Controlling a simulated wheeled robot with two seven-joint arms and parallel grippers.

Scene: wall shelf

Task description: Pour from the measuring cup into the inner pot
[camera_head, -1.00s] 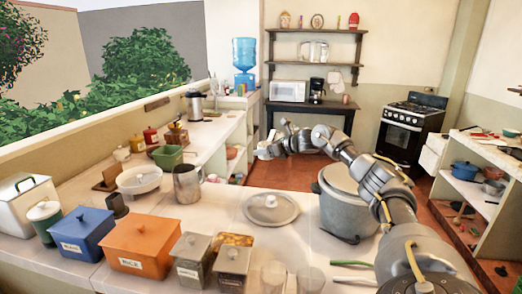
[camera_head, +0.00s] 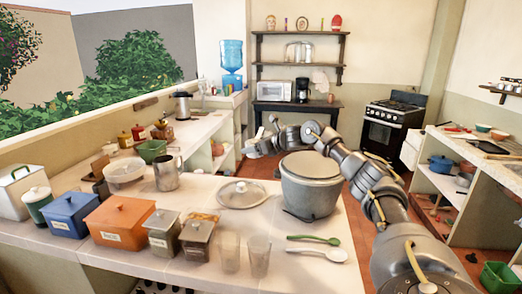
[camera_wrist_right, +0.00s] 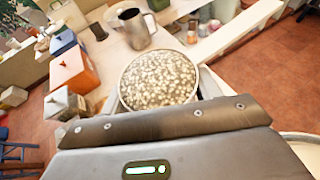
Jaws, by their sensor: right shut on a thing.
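My right gripper (camera_head: 250,146) reaches in from the right beyond the counter's far edge, left of and behind the grey cooker (camera_head: 311,190). In the right wrist view it is shut on a round cup full of pale grains, which I take as the measuring cup (camera_wrist_right: 160,78); its mouth faces the camera. In the head view the cup is too small to make out clearly. The cooker stands on the counter with a light grey round inner pot (camera_head: 311,166) at its top; the pot's depth and contents cannot be told. My left gripper is not in view.
A lid (camera_head: 243,194) lies left of the cooker. A metal pitcher (camera_head: 167,174), an orange box (camera_head: 120,222) and canisters stand further left. Two clear glasses (camera_head: 259,257), a green spoon (camera_head: 314,239) and a white spoon (camera_head: 320,254) are in front.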

